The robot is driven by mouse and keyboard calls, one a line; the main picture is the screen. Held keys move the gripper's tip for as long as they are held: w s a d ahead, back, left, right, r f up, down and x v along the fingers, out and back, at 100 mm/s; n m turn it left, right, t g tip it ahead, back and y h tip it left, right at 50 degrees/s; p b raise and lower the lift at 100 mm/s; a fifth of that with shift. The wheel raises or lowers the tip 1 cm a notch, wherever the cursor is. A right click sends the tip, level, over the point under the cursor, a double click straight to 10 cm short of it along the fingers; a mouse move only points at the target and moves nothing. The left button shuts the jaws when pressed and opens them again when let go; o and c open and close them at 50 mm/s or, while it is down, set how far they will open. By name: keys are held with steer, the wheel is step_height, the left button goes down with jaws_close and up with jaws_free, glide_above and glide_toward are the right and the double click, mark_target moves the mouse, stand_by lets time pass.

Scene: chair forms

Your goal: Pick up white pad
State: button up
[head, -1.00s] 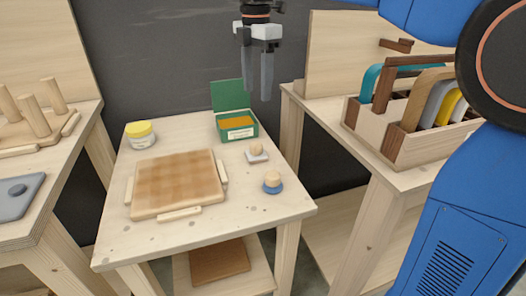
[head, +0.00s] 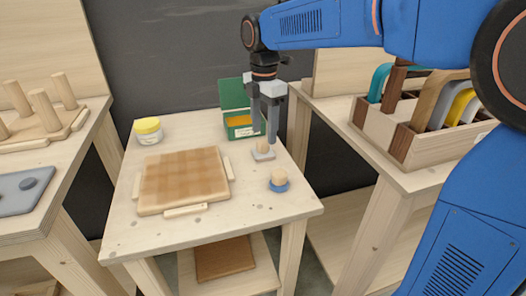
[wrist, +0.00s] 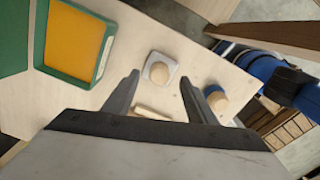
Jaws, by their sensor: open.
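The white pad (head: 263,154) is a small pale square with a round wooden knob on top. It lies on the middle table, in front of the green box. In the wrist view the white pad (wrist: 159,70) shows whole, ahead of the fingertips and between their lines. My gripper (head: 264,138) is open and empty, pointing down over the pad, with its fingers partly in front of the knob in the head view. In the wrist view my gripper's fingers (wrist: 163,82) are spread apart. I cannot tell the exact height gap.
A blue round pad with a wooden knob (head: 279,181) sits close by, front right. The open green box (head: 239,126) with orange contents stands behind. A wooden board (head: 184,181) and a yellow-lidded jar (head: 148,131) are to the left. A rack (head: 408,139) stands on the right bench.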

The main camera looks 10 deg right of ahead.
mark_target(264, 141)
steer(key=shift+f, duration=1.6)
steer(key=c, duration=1.3)
steer(key=shift+o, duration=0.2)
steer(key=shift+r, duration=0.1)
step_height(264, 141, up, 10)
steer(key=o, duration=0.5)
steer(key=c, duration=0.3)
